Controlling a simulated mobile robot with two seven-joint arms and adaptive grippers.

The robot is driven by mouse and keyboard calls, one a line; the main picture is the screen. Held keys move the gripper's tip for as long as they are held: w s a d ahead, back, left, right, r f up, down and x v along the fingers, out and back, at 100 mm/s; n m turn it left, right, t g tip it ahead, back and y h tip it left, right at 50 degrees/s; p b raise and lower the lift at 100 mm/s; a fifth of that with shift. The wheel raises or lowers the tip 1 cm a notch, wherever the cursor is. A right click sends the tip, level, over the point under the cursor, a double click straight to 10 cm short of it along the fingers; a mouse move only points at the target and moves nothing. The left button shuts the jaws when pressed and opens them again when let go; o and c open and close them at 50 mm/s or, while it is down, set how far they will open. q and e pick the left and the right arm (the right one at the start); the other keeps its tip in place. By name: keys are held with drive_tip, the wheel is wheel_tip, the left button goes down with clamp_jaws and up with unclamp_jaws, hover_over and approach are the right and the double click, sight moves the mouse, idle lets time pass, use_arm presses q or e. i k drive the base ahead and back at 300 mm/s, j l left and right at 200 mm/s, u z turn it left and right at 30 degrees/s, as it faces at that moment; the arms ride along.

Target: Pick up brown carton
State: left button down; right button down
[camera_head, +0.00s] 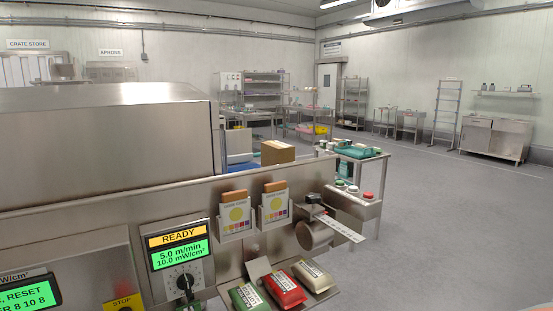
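The brown carton (277,152) is a small closed box near the middle of the head view. It sits beyond the upper edge of the steel control panel, just right of the big steel tunnel housing (110,130). Its lower part is partly hidden by the panel edge, so I cannot see fully what it rests on. It looks upright. Neither of my grippers shows in this view, and nothing is touching the carton that I can see.
The steel panel with a green READY display (181,251) and dial stands in front. Several pouches (285,288) lie on a sloped rack below two card holders (237,217). A side table (366,207) with jars stands right of the carton. The grey floor at right is open.

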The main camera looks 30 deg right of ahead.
sight(273, 153)
drive_tip(key=i+l+u, duration=0.1)
drive_tip(key=l, duration=1.5)
drive_tip(key=i+l+u, duration=0.15)
drive_tip(key=l, duration=1.5)
drive_tip(key=l+u, duration=0.1)
drive_tip(key=l, duration=0.85)
drive_tip(key=i+l, duration=0.15)
drive_tip(key=l, duration=0.15)
drive_tip(key=i+l+u, duration=0.1)
drive_tip(key=l, duration=0.25)
drive_tip(key=i+l, duration=0.15)
drive_tip(key=l, duration=0.15)
